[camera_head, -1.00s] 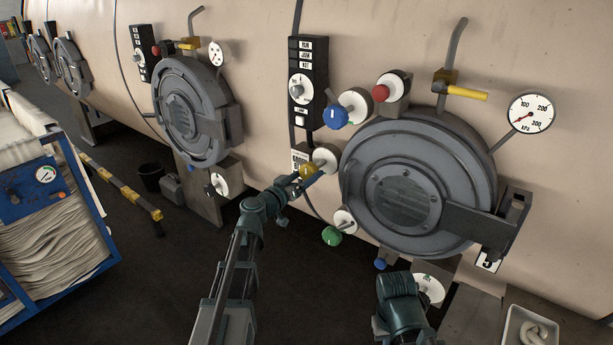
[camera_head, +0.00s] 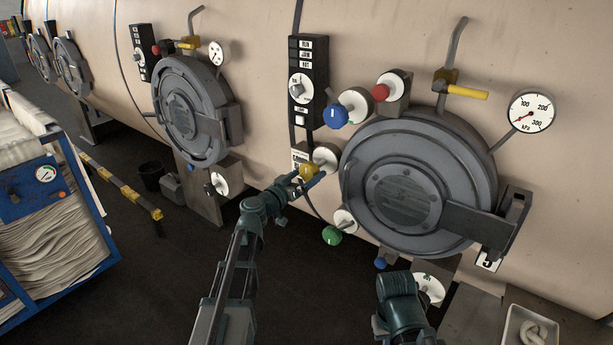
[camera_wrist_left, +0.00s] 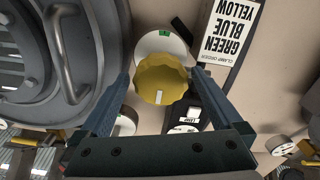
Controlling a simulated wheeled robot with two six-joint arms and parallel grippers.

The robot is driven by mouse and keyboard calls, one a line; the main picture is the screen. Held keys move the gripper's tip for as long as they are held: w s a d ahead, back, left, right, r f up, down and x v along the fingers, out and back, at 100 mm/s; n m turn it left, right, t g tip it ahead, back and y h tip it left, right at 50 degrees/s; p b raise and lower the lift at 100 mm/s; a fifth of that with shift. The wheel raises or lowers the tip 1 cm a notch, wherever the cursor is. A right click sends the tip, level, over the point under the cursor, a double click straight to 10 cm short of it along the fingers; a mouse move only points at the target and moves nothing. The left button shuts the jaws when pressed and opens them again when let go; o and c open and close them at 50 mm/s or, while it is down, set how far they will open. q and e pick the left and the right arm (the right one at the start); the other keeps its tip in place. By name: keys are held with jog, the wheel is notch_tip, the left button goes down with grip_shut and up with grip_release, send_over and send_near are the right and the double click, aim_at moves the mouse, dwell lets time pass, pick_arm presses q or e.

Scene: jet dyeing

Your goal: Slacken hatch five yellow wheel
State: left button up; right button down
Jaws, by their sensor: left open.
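The yellow wheel (camera_head: 308,172) sits on the beige vessel wall, left of the large round grey hatch (camera_head: 418,185) with the "5" plate below it. My left gripper (camera_head: 308,180) is at the yellow wheel, its fingers on either side. In the left wrist view the yellow wheel (camera_wrist_left: 161,80) shows a white mark and lies between the two open fingers, with a gap visible beside it. Behind it is a white dial (camera_wrist_left: 160,44) with a green mark. My right arm shows at the bottom, but its gripper fingers cannot be made out.
A blue wheel (camera_head: 335,116) and a red knob (camera_head: 381,92) sit above, and a green wheel (camera_head: 332,235) below. A black control box (camera_head: 308,80) is above left. A label (camera_wrist_left: 226,40) lists green, blue, yellow. A blue cart (camera_head: 45,190) stands at the far left.

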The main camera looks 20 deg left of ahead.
pick_arm(q)
jog(key=v, duration=1.4)
jog(key=shift+w, duration=0.1)
jog(key=s+d+f+m+g+h, duration=0.1)
jog(key=s+d+f+m+g, duration=0.15)
jog(key=d+f+g, duration=0.55)
jog(key=s+d+f+m+g+h, duration=0.2)
jog(key=s+d+f, duration=0.1)
jog(key=d, duration=0.9)
jog(key=s+d+f+n+g+y, duration=0.1)
jog(key=s+f+g+y, duration=0.2)
jog(key=s+f+y, duration=0.2)
jog(key=s+d+f+n+g+y, duration=0.1)
jog(key=s+f+g+y, duration=0.3)
jog(key=s, duration=0.6)
jog(key=shift+s+d+f+y, duration=0.3)
jog(key=shift+d+f+y, duration=0.15)
jog(key=shift+f+y, duration=0.4)
